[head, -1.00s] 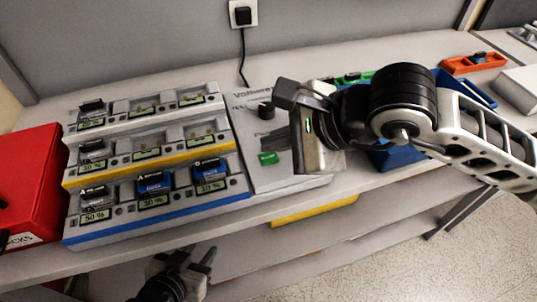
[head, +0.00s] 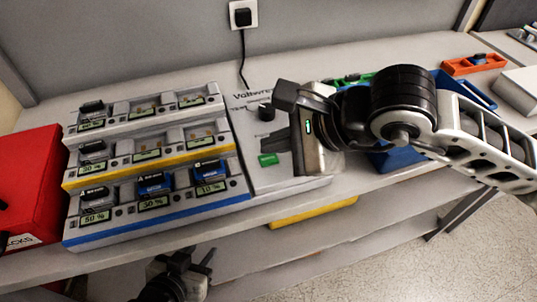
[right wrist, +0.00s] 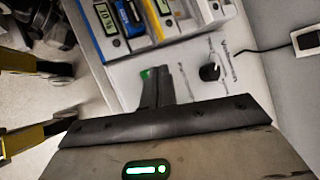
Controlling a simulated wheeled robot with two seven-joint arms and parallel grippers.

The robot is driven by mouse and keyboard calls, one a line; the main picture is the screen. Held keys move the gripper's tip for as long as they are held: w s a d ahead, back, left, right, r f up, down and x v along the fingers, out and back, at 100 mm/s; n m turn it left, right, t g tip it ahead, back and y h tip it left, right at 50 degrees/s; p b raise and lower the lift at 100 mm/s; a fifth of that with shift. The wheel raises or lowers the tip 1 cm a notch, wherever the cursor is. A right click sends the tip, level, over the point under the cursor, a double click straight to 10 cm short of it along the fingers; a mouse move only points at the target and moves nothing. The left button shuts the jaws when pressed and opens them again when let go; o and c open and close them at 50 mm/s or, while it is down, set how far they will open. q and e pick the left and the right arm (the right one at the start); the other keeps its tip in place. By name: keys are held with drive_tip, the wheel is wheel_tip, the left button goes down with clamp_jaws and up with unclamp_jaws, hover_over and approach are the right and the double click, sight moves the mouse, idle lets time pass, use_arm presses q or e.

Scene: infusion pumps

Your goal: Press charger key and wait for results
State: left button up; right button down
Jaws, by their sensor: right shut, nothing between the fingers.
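A three-tier charger (head: 150,205) stands on the left of the bench, with white, yellow and blue-edged rows. Batteries sit in some bays, and small displays on its front include 50 %, 30 % and 10 %. To its right is a grey voltmeter panel (head: 285,182) with a black knob (head: 266,112) and a green key (head: 268,160). My right gripper (head: 282,138) is shut and empty over this panel, its tips close to the green key, which also shows in the right wrist view (right wrist: 145,73). Contact cannot be told. My left gripper (head: 195,258) is open and empty below the bench's front edge.
A red box (head: 30,180) stands left of the charger. Blue (head: 465,88) and orange (head: 473,63) trays lie at the back right, behind my right arm. A wall socket (head: 243,14) with a cable is behind the panel. A yellow item (head: 310,212) lies on the lower shelf.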

use_arm(q)
drive_tip(key=shift+r, duration=0.15)
idle(0.3)
use_arm(e)
drive_tip(key=shift+f, duration=0.1)
drive_tip(key=shift+f+b, duration=0.35)
drive_tip(key=shift+b, duration=0.45)
use_arm(q)
drive_tip(key=shift+f, duration=0.75)
drive_tip(key=shift+f+b, duration=0.35)
drive_tip(key=shift+b, duration=0.4)
use_arm(e)
drive_tip(key=shift+f, duration=0.4)
drive_tip(key=shift+r, duration=0.1)
use_arm(q)
drive_tip(key=shift+r, duration=0.15)
use_arm(e)
drive_tip(key=shift+r, duration=0.7)
drive_tip(key=shift+r, duration=0.1)
